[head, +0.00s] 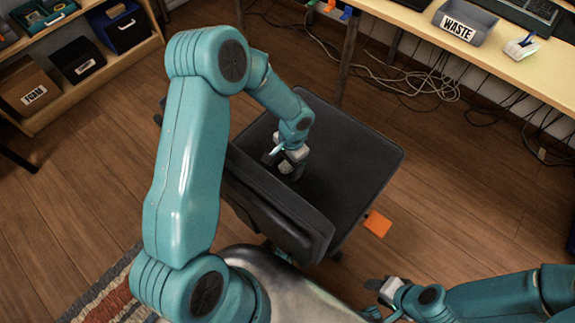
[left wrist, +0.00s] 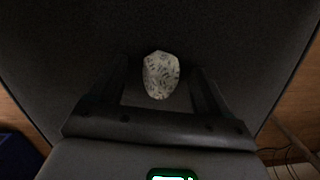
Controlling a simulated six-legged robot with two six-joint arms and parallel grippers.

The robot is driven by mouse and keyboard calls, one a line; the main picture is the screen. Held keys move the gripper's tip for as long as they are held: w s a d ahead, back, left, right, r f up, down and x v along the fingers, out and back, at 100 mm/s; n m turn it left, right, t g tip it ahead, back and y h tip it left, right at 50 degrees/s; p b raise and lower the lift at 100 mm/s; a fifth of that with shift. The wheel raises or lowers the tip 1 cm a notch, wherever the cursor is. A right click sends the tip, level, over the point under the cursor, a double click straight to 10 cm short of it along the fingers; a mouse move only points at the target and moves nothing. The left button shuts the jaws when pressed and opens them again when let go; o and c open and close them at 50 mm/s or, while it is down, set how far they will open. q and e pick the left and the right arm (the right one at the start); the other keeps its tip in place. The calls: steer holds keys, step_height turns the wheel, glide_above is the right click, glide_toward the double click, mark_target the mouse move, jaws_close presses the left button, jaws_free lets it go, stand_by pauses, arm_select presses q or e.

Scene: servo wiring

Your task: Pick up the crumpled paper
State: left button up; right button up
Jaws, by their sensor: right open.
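The crumpled paper (left wrist: 160,75) is a small whitish ball with dark print, on the dark seat of a chair (head: 355,150). In the left wrist view it lies between the fingertips, with a gap on each side. My left gripper (head: 280,166) is open and reaches down over the seat, around the paper; its fingers also show in the left wrist view (left wrist: 161,80). In the head view the paper (head: 286,168) is small and partly hidden by the gripper. My right gripper (head: 376,297) is open and empty at the bottom, away from the chair.
The chair's backrest (head: 265,195) stands close to my left forearm. A desk (head: 400,20) at the top right holds a grey waste tray (head: 463,22), with cables below. A shelf (head: 85,85) with boxes is at the upper left. An orange piece (head: 377,223) shows beside the seat.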

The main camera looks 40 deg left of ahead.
arm_select(q)
steer(key=c, duration=0.9)
